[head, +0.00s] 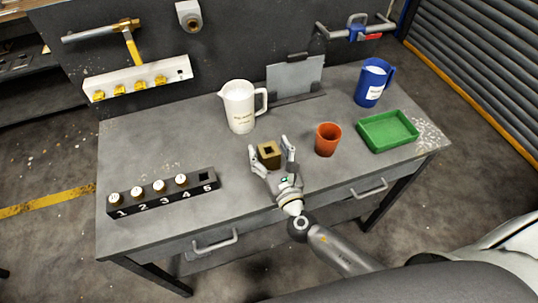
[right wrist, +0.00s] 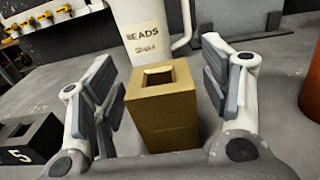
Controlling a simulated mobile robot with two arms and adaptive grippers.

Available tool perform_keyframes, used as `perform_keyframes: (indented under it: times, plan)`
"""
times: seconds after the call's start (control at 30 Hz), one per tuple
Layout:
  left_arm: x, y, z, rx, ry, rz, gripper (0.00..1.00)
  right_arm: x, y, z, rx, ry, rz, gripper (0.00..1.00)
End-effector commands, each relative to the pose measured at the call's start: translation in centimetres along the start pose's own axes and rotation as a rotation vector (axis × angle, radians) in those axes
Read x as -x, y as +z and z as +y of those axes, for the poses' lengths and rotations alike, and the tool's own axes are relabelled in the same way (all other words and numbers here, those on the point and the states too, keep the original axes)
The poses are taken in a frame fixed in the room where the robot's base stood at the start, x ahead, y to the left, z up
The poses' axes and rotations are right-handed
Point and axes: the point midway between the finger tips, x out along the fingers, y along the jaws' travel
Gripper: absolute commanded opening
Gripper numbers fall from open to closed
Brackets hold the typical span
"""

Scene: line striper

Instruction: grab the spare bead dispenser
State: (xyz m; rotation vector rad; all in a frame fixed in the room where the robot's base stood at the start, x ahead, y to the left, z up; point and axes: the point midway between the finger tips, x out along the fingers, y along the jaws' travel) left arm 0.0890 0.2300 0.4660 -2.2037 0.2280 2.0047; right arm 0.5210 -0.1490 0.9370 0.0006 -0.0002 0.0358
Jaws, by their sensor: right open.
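A brass-coloured upright block (head: 268,155) with a square hole in its top stands on the grey workbench (head: 240,205). It also shows large in the right wrist view (right wrist: 163,112). My right gripper (head: 269,145) is open, with one finger on each side of the block. In the right wrist view gaps show between the block and both finger pads. A white pitcher (head: 239,107) stands behind the block; its label (right wrist: 146,37) reads "BEADS". No label naming a spare dispenser is readable on the block. My left gripper is out of view.
A black numbered rack (head: 163,194) at left holds white, gold-topped pieces at 1 to 4; slot 5 is empty. An orange cup (head: 327,140), a green tray (head: 388,131) and a blue pitcher (head: 372,84) stand right. The bench's front middle is clear.

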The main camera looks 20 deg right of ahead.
Motion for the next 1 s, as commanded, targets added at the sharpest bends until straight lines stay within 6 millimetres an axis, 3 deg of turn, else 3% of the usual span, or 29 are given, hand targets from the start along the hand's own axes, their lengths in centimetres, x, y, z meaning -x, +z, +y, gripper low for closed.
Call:
perform_keyframes:
  times: [0.27,0.8,1.0]
  plan:
    - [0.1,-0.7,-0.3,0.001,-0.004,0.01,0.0,-0.4,-0.1,0.0,0.0,0.0,0.0,0.7]
    - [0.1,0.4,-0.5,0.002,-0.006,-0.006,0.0,-0.3,-0.1,0.0,0.001,0.001,0.0,0.03]
    - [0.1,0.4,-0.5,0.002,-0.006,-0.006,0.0,-0.4,0.2,0.0,0.001,0.0,-0.003,0.01]
